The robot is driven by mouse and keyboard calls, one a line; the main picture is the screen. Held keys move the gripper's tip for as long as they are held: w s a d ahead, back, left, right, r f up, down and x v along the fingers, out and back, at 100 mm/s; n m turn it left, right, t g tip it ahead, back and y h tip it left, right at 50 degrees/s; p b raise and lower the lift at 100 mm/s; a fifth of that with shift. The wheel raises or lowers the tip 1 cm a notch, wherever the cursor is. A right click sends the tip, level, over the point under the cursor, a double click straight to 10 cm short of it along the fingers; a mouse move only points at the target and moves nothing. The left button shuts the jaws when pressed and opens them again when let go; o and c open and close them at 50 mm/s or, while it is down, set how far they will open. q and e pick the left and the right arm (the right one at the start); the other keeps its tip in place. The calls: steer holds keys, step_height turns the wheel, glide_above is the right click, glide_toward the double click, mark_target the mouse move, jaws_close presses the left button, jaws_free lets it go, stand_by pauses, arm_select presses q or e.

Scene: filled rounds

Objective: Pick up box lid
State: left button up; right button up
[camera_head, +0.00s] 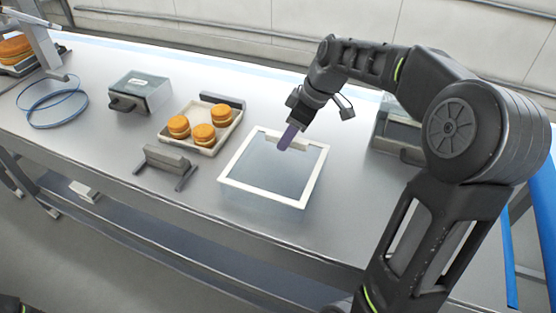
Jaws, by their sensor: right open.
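A square white frame (231,166) with a clear, bluish middle lies on the steel table in front of me. It appears to be the box lid, and see-through walls show below its near edge. I cannot tell whether the lid and the box are separate pieces. My right gripper (290,135) reaches in from the right and points down over the far right part of the frame. It is open, with nothing seen between its fingers. I cannot tell whether a fingertip touches the frame. My left gripper does not show.
A tray (202,146) of three round filled buns (203,134) stands left of the frame. A grey bracket (168,164) is in front of it. Another box (398,135) is partly behind my right arm.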

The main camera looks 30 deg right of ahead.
steer(key=shift+c, duration=0.2)
stand_by(0.3)
jaws_close()
stand_by(0.5)
